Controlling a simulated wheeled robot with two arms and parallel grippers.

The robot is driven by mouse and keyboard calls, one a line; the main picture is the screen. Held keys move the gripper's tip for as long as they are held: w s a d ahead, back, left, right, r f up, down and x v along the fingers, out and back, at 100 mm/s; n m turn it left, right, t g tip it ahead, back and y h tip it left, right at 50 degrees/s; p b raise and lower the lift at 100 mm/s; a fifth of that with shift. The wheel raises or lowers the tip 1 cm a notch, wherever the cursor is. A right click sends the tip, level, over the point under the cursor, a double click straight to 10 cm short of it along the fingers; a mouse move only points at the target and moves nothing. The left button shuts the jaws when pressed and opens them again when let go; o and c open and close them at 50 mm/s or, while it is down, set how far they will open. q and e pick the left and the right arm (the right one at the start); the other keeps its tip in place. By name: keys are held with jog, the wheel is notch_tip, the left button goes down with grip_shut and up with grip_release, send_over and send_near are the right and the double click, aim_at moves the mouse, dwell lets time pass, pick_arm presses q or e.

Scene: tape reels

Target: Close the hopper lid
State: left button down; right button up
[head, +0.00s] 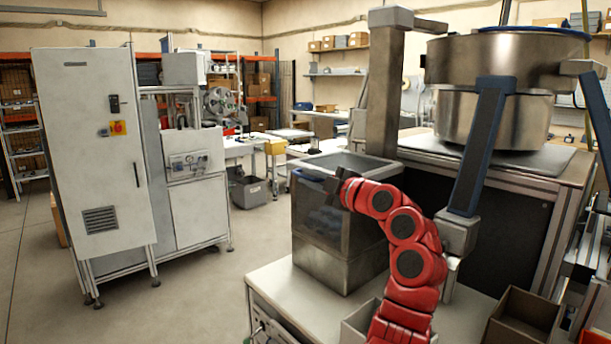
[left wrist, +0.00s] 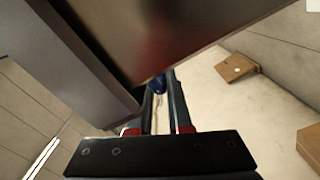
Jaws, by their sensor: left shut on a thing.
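The hopper (head: 335,268) is a grey metal box with dark, see-through upper walls, standing on a pale bench top. Bluish shapes show dimly through its front wall. I cannot tell the lid's exact position. My left gripper (head: 333,186), at the end of the red arm, is at the hopper's upper front edge. In the left wrist view the left gripper (left wrist: 160,108) is shut on a small blue part (left wrist: 158,84), possibly a handle, beneath a large grey panel (left wrist: 170,35) with a reddish reflection. The fingers hide much of the grip. My right gripper is not in view.
A large steel bowl (head: 495,120) stands on a bench right of the hopper, with a dark blue bar (head: 480,150) in front. A brown open box (head: 525,318) is at the lower right. A white cabinet (head: 92,150) stands left.

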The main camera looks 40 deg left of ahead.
pick_arm(q)
jog(key=shift+f, duration=0.6)
jog(key=c, duration=0.9)
grip_release()
jog(key=shift+w, duration=0.1)
jog(key=shift+r, duration=0.2)
jog(key=shift+d, duration=0.25)
jog(key=s+d+b, duration=0.1)
jog(key=d, duration=1.6)
jog(key=shift+s, duration=0.15)
